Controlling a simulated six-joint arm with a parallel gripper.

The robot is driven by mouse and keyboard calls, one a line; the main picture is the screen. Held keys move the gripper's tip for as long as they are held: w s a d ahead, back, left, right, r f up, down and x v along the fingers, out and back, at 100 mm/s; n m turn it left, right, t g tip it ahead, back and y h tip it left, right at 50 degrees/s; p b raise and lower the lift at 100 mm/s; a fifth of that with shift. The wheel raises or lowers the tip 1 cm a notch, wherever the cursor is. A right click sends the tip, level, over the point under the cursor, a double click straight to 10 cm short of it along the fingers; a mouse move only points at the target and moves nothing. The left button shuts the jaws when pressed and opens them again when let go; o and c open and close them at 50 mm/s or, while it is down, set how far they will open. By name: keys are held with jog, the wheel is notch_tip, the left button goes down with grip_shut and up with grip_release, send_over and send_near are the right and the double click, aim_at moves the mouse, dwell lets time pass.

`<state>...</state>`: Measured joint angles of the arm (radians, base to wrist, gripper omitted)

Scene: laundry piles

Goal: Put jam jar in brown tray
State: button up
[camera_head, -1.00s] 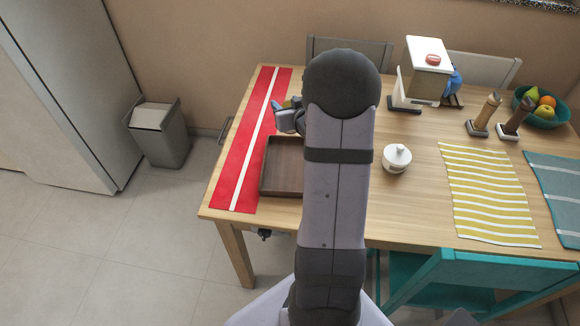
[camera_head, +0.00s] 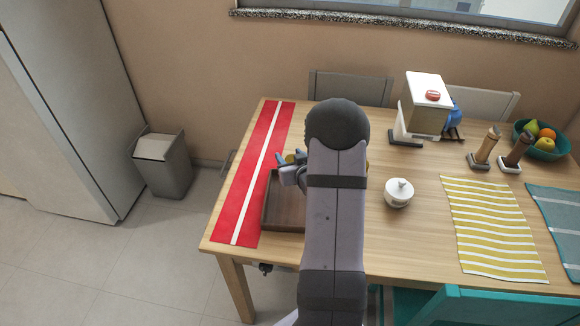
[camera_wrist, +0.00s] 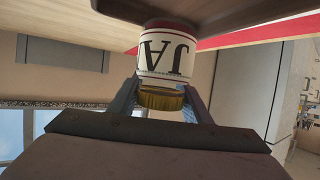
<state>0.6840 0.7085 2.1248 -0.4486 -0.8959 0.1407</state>
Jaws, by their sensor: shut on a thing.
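The jam jar (camera_wrist: 166,57) has a white label with dark letters "JA", red bands and a gold lid (camera_wrist: 162,99). My gripper (camera_wrist: 160,104) is shut on it near the lid in the wrist view. The jar's base is close to the brown tray (camera_wrist: 215,14); I cannot tell whether they touch. In the head view the brown tray (camera_head: 283,212) lies on the table, partly hidden by my arm. My gripper (camera_head: 289,167) is over the tray's far left part, with a small yellowish patch, likely the lid, beside it.
A red runner with a white stripe (camera_head: 236,205) lies left of the tray. A white lidded pot (camera_head: 398,194) stands to the right. Farther right are a coffee machine (camera_head: 424,105), two mills, a fruit bowl (camera_head: 545,145) and a yellow striped mat (camera_head: 490,228).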

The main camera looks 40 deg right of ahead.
jog(key=shift+f, duration=2)
jog(key=shift+f, duration=0.1)
jog(key=shift+f, duration=0.15)
jog(key=o, duration=1.4)
jog(key=shift+c, duration=0.2)
